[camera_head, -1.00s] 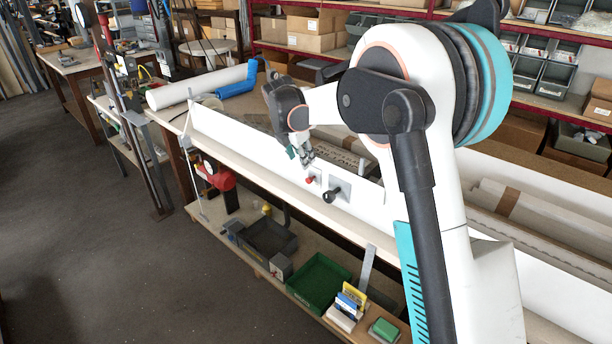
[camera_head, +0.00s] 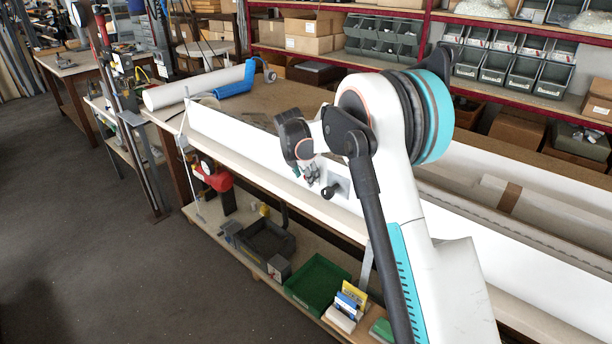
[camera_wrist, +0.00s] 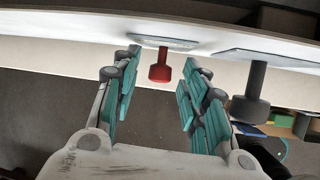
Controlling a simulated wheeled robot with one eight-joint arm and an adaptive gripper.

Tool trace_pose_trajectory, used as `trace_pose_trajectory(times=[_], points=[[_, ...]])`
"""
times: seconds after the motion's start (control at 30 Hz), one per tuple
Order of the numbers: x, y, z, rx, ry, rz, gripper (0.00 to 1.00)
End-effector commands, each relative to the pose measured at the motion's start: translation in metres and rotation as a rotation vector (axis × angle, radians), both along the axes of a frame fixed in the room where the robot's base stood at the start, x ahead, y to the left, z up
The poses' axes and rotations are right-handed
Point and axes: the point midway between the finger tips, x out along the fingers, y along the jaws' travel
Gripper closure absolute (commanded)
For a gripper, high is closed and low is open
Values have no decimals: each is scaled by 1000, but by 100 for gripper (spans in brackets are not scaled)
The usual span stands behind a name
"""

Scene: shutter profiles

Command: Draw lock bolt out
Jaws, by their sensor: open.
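A red knob (camera_wrist: 160,68) sticks out from a small plate (camera_wrist: 165,42) on a long white profile (camera_head: 235,135). In the wrist view it lies between the open fingers of my gripper (camera_wrist: 156,85), with a gap on each side. A larger black knob (camera_wrist: 251,98) on its own grey plate (camera_wrist: 275,58) stands to the right, outside the right finger. In the head view my gripper (camera_head: 311,175) is at the profile's front face, and the black knob (camera_head: 329,192) shows just right of it. The red knob is mostly hidden by the fingers there.
The profile lies along the workbench (camera_head: 280,95). A blue piece (camera_head: 236,82) and a white roll (camera_head: 190,88) lie at its far left. Below are a green tray (camera_head: 318,285) and a black tray (camera_head: 268,240) on a lower shelf. The floor at left is clear.

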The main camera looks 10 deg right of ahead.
Motion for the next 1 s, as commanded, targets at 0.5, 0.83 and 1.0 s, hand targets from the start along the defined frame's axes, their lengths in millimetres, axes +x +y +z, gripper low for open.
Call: trace_pose_trajectory(times=[0.5, 0.83, 1.0], points=[[0, 1, 1, 0, 0, 0, 100], [-16, 22, 0, 1, 1, 0, 100], [-16, 22, 0, 1, 2, 0, 78]])
